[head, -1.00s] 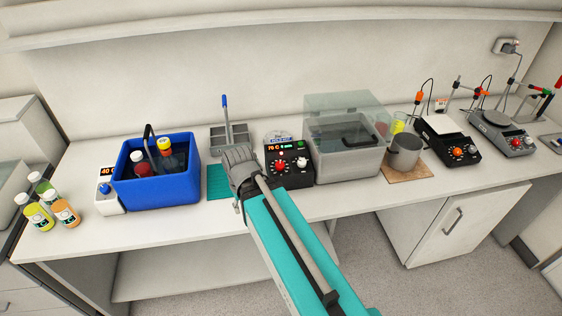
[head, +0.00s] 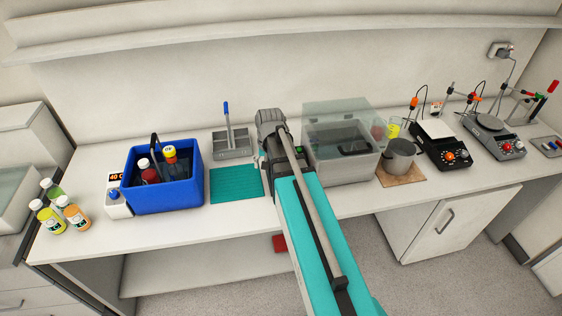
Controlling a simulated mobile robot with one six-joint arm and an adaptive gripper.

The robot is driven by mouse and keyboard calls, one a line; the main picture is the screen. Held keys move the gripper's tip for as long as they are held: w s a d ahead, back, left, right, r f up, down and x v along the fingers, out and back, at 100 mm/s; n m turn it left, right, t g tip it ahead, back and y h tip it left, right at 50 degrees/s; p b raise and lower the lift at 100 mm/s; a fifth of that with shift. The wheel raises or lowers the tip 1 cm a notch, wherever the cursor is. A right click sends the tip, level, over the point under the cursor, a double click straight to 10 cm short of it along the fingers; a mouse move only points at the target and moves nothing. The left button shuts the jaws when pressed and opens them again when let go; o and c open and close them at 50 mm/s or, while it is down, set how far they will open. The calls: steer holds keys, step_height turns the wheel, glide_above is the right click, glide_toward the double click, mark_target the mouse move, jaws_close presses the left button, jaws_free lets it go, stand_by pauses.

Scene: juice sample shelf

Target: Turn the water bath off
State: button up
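The grey tank (head: 341,163) with a raised clear lid (head: 338,117) and dark contents looks like the water bath; it stands mid-bench. Its black control box, at the tank's left, is now almost wholly hidden behind my arm, so its knobs and display cannot be read. My gripper (head: 271,119) is in front of the back wall, over the box's place. I see it from behind, so its fingertips and opening are hidden. A blue tub (head: 184,190) holding bottles stands to the left, beside a white unit (head: 117,203) with an orange "40 C" display.
Several juice bottles (head: 52,221) stand at the bench's left end. A teal mat (head: 236,183) and a grey tray (head: 232,145) with an upright blue-tipped tool lie left of my arm. A metal pot (head: 400,157) and black instruments (head: 440,148) stand right. The front bench strip is mostly clear.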

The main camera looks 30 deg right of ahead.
steer(key=w+d+r+m+p, duration=0.2)
steer(key=w+d+r, duration=0.1)
steer(key=d, duration=0.5)
steer(key=shift+w+r+m+t+p, duration=0.15)
steer(key=shift+r+m+t+p, duration=0.15)
steer(key=shift+r+m+p, duration=0.15)
steer(key=f+b, duration=0.9)
steer(key=w+a+f+b, duration=0.1)
steer(key=f+b, duration=0.3)
steer(key=shift+f+b, duration=0.25)
steer(key=shift+b, duration=0.15)
steer(key=shift+c, duration=0.2)
jaws_close()
stand_by(0.5)
